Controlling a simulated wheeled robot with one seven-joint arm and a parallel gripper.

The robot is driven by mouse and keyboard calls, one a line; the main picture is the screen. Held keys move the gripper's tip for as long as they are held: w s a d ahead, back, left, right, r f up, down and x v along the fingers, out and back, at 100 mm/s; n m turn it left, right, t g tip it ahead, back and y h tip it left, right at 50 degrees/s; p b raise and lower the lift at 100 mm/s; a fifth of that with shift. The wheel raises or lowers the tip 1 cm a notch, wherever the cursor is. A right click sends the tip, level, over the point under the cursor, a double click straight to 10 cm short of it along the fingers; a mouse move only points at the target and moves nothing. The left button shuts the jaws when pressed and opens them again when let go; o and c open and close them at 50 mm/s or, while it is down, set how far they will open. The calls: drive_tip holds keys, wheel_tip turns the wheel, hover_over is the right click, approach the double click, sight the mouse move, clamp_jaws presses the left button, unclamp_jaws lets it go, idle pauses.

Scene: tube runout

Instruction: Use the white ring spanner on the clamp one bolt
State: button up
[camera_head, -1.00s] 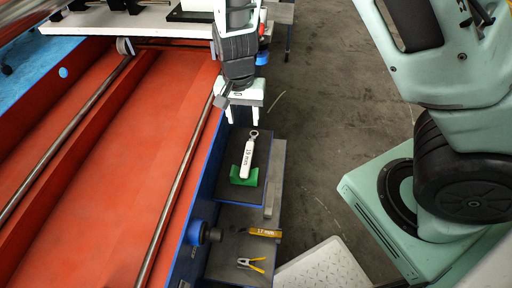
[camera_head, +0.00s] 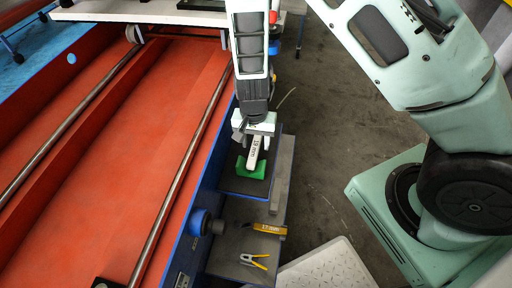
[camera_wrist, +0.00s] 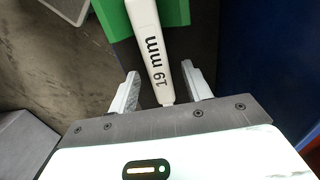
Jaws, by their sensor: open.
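The white ring spanner (camera_head: 254,152) is marked 19 mm and lies on a green holder (camera_head: 243,169) on a dark shelf beside the red bed. Its ring end is hidden under my gripper in the head view. My gripper (camera_head: 255,138) is above the spanner, fingers pointing down. In the wrist view the open fingers (camera_wrist: 159,90) stand on either side of the white spanner (camera_wrist: 152,45), with gaps between; I cannot tell whether they are level with it. The green holder (camera_wrist: 173,12) shows at the top. I cannot make out the clamp one bolt.
A yellow-marked tool (camera_head: 268,229) and yellow-handled pliers (camera_head: 254,261) lie on the nearer shelf (camera_head: 228,265). A blue and dark round part (camera_head: 199,222) sticks out from the blue side wall. Grey floor (camera_head: 340,130) is open to the right.

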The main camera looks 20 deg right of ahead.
sight(256, 144)
wheel_tip(256, 144, down, 2)
drive_tip(key=shift+f, duration=0.2)
clamp_jaws()
drive_tip(key=shift+r, duration=0.1)
wheel_tip(256, 144, up, 10)
drive_tip(key=shift+p, duration=1.25)
drive_tip(key=c, duration=0.7)
unclamp_jaws()
clamp_jaws()
